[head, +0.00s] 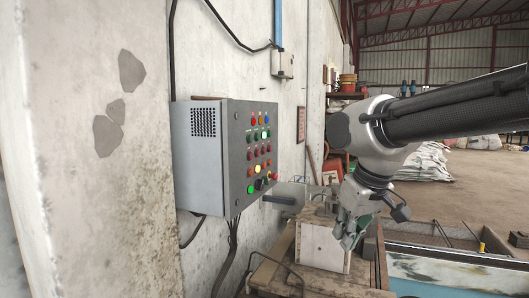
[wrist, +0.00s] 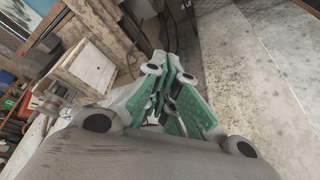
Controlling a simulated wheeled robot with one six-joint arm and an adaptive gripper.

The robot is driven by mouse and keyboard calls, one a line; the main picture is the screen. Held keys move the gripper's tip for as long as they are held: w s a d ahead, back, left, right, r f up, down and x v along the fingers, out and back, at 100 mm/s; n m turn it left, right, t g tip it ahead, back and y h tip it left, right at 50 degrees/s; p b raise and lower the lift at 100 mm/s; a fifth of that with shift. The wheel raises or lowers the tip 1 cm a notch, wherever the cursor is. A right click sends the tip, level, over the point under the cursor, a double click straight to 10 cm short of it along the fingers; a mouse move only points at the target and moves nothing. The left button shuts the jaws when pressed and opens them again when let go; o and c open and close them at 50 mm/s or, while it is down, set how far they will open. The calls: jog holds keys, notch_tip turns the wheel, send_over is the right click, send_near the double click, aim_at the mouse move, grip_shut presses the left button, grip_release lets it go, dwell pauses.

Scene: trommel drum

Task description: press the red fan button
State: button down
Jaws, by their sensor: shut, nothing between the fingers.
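A grey control box (head: 232,165) hangs on the concrete wall, left of centre in the head view. Several are red, including an upper one (head: 253,121) and some in a middle row (head: 249,155); labels are too small to read, so I cannot tell which is the fan button. My gripper (head: 349,240) is shut and empty, pointing down, to the right of the box and lower than its buttons. In the wrist view the green-sided fingers (wrist: 172,65) are together; the box does not show there.
A pale wooden-topped block (head: 322,246) stands close behind and beside my gripper. Cables (head: 232,240) hang below the box. A light blue trough edge (head: 450,275) lies at lower right. Open air lies between gripper and box front.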

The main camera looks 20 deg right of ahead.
dwell(0.4)
jog(key=w+d+f+m+t+h, duration=0.1)
jog(key=w+d+f+m+t, duration=0.15)
jog(key=w+d, duration=0.65)
jog(key=w+d+f+m+t+h, duration=0.1)
jog(key=w+d+f, duration=0.25)
jog(key=w, duration=1.05)
jog(key=w+d+f+m+t+h, duration=0.15)
jog(key=w+d+f, duration=0.3)
jog(key=w, duration=0.75)
jog(key=w+r+m+t+y, duration=0.1)
jog(key=w+r+t+y, duration=0.1)
jog(key=w+r+t, duration=0.5)
jog(key=w+a+r+t, duration=0.1)
jog(key=w+r, duration=0.1)
jog(key=r, duration=0.4)
jog(key=w+a+r+m+t+y, duration=0.1)
jog(key=w+r+t, duration=0.1)
jog(key=r, duration=0.4)
jog(key=shift+w+r, duration=0.2)
jog(key=shift+r, duration=0.1)
